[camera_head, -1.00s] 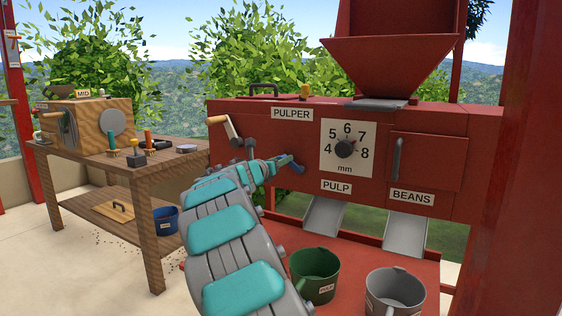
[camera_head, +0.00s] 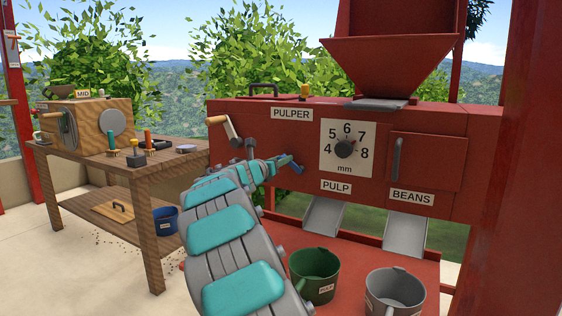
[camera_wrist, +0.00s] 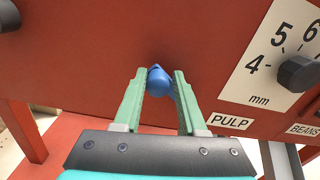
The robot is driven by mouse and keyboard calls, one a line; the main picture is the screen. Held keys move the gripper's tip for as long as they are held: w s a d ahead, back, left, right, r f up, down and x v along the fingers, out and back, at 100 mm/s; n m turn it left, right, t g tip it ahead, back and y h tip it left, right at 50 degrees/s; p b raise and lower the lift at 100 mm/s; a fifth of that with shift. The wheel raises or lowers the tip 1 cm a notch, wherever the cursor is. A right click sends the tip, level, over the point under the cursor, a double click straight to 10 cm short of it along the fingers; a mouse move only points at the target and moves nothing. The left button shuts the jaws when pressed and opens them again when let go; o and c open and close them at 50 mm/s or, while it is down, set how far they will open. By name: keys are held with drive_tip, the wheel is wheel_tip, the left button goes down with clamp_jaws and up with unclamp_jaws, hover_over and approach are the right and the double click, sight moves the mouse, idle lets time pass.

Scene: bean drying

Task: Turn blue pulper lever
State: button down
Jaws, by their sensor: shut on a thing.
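The blue lever (camera_wrist: 159,80) is on the front of the red pulper (camera_head: 255,120), left of the PULP label. In the wrist view its rounded blue end lies between the green fingers of my gripper (camera_wrist: 160,84), and the gripper is shut on it. In the head view the lever (camera_head: 296,168) shows as a small blue piece at the tip of my gripper (camera_head: 286,162). My arm hides part of the pulper's lower left side.
A dial (camera_head: 345,148) and a hopper (camera_head: 390,60) are to the right on the pulper. A crank handle (camera_head: 226,128) is just left of my wrist. A green bucket (camera_head: 314,285) and a grey bucket (camera_head: 394,300) stand below the chutes. A wooden table (camera_head: 140,170) is at left.

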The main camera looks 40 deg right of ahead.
drive_tip(key=shift+m, duration=0.5)
drive_tip(key=shift+s+r+m+b, duration=0.15)
drive_tip(key=shift+m+b, duration=0.25)
drive_tip(key=m, duration=0.1)
drive_tip(key=s+m+b, duration=0.1)
drive_tip(key=m+b, duration=0.1)
drive_tip(key=shift+s+d+r, duration=0.25)
drive_tip(key=shift+r, duration=0.1)
drive_tip(key=m, duration=0.1)
drive_tip(key=s+m+b, duration=0.1)
drive_tip(key=m+b, duration=0.1)
drive_tip(key=shift+s+d+r+m, duration=0.2)
drive_tip(key=shift+s+r+m, duration=0.1)
drive_tip(key=shift+r, duration=0.1)
drive_tip(key=shift+s+d+r+m+b, duration=0.1)
drive_tip(key=shift+s+m+b, duration=0.25)
drive_tip(key=shift+m, duration=0.25)
drive_tip(key=shift+s+d+r+m+b, duration=0.1)
drive_tip(key=shift+s+m+b, duration=0.15)
drive_tip(key=shift+m+b, duration=0.25)
drive_tip(key=c, duration=0.8)
unclamp_jaws()
drive_tip(key=shift+o, duration=1)
drive_tip(key=shift+r, duration=0.1)
